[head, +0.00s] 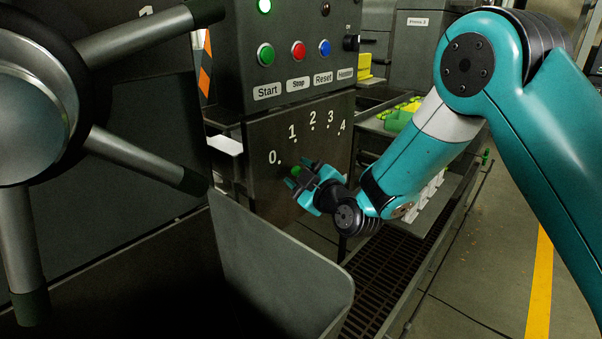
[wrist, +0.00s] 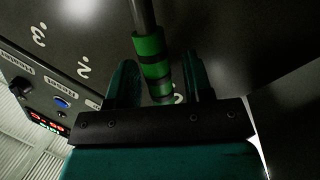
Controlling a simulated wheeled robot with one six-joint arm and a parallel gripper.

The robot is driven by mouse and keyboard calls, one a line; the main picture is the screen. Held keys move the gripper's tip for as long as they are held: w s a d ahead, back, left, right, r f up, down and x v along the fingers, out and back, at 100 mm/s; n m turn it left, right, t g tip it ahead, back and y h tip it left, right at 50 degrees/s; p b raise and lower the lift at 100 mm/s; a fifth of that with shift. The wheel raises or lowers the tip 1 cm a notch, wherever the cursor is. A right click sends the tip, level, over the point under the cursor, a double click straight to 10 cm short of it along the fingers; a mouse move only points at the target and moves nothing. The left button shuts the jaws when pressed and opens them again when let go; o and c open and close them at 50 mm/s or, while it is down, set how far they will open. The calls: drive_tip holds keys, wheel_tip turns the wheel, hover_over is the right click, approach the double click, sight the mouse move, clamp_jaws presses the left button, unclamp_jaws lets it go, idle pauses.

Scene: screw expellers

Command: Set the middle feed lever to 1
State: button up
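The feed lever has a grey rod and a green grip with dark bands (wrist: 152,58). Its green end (head: 296,171) shows in the head view in front of the dark scale panel (head: 262,190), below the marks 0 to 4. My gripper (head: 300,174) is at the lever, with teal fingers. In the wrist view the fingers of my gripper (wrist: 160,75) are apart, one on each side of the green grip, with a gap visible. The lever's pivot is hidden, and I cannot tell exactly which mark it points at.
Above the scale is a control box (head: 292,35) with green, red and blue buttons. A large grey spoked wheel (head: 45,100) fills the left, above a dark metal chute (head: 285,265). A grated walkway (head: 395,270) lies below my arm.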

clamp_jaws()
drive_tip(key=shift+w+d+r, duration=0.1)
drive_tip(key=shift+d+r, duration=0.05)
drive_tip(key=shift+r, duration=0.1)
drive_tip(key=w+m, duration=0.1)
drive_tip(key=d+r+m, duration=0.1)
drive_tip(key=w+d+r+m+g, duration=0.1)
drive_tip(key=m, duration=0.1)
drive_tip(key=shift+w+d, duration=0.25)
drive_tip(key=shift+w, duration=0.05)
drive_tip(key=shift+o, duration=0.7)
unclamp_jaws()
